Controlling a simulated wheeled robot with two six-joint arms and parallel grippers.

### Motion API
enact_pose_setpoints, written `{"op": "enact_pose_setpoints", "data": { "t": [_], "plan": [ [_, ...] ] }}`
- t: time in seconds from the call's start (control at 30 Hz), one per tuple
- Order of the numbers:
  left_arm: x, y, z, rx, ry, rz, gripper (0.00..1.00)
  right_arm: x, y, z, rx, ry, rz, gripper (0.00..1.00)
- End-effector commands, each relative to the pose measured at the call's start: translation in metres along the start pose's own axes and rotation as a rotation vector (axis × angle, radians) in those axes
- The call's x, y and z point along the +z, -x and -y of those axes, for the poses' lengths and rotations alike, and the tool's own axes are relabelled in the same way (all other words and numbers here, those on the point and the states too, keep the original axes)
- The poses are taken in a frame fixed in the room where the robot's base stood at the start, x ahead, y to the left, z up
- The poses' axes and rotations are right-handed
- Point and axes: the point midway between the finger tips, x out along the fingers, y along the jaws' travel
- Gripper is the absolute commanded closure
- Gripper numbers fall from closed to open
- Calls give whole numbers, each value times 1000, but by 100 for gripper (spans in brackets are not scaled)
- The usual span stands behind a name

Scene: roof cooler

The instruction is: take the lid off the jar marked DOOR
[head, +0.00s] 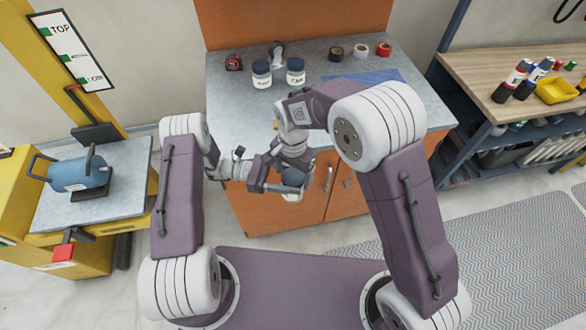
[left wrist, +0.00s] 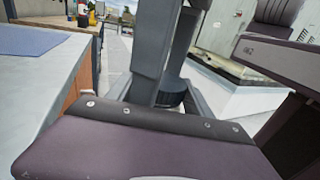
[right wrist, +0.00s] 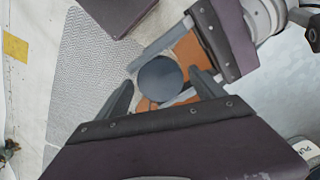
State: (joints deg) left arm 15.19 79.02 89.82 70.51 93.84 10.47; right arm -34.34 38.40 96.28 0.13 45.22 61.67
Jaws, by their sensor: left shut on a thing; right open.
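My left gripper (head: 281,187) is shut on a white jar (head: 292,197) with a dark blue lid (right wrist: 160,78), held in the air in front of the orange cabinet. The dark lid also shows between the fingers in the left wrist view (left wrist: 171,92). The held jar's label is not readable. My right gripper (right wrist: 158,85) is open above this jar, one finger to each side of the lid; I cannot tell whether they touch it. Two more jars with dark lids stand on the bench, a left one (head: 261,76) and a right one (head: 295,73); their labels are too small to read surely.
The grey-topped bench (head: 231,95) carries a red tape measure (head: 233,62), several tape rolls (head: 360,51) and a blue mat (head: 378,77). A wooden bench (head: 470,68) with a yellow bin (head: 556,91) stands right. A blue canister (head: 78,173) sits on the left stand.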

Motion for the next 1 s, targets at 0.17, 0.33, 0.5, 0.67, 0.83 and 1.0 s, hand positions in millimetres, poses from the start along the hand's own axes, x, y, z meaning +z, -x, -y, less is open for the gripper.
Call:
{"op": "enact_pose_setpoints", "data": {
  "t": [0.17,0.33,0.5,0.67,0.83,1.0],
  "plan": [
    [0,0,0,0,0,0,100,0,0,0,0,0,0,33],
    [0,0,0,0,0,0,100,0,0,0,0,0,0,80],
    [0,0,0,0,0,0,100,0,0,0,1,21,0,89],
    [0,0,0,0,0,0,100,0,1,0,1,326,0,87],
    [0,0,0,0,0,0,100,0,0,-1,2,333,1,89],
    [0,0,0,1,0,0,100,0,0,0,1,330,1,89]
  ]
}}
